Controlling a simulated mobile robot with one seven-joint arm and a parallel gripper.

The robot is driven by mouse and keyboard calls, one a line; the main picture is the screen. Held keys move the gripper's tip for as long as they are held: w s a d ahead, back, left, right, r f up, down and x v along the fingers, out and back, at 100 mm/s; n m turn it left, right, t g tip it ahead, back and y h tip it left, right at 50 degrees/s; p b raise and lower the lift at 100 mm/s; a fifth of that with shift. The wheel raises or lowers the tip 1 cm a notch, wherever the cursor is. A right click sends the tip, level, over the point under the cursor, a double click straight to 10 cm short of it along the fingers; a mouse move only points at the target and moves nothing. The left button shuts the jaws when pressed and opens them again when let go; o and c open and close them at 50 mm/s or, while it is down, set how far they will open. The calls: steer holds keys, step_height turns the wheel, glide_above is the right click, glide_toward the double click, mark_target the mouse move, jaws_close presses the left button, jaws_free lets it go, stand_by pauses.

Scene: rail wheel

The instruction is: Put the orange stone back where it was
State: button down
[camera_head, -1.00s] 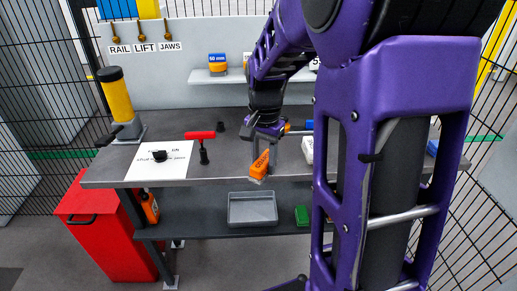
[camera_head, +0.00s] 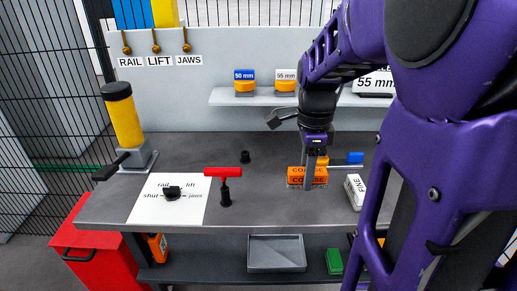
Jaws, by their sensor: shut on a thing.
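The orange stone (camera_head: 295,173), marked COARSE, is a block at the right of the bench's middle. My gripper (camera_head: 311,178) points down from above and is shut on it; one finger crosses its front face. The stone looks about level, long side across the picture. I cannot tell whether its underside touches the bench top or hangs just above it. A white stone (camera_head: 355,191) marked FINE lies to its right, apart from it.
A blue-ended tool (camera_head: 355,157) lies close behind on the right. A red T-handle (camera_head: 223,172) stands left of the stone, and a small black knob (camera_head: 245,157) behind it. A shelf (camera_head: 310,98) with marked blocks runs along the back panel. The bench's front middle is clear.

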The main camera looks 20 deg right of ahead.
mark_target(302, 202)
steer(key=shift+f+b, duration=0.55)
steer(key=shift+f, duration=2.25)
steer(key=shift+f, duration=0.1)
steer(key=shift+f, duration=0.15)
steer(key=shift+c, duration=2.2)
jaws_free()
step_height(302, 202, up, 12)
steer(key=shift+r+p, duration=0.25)
steer(key=shift+p, duration=1)
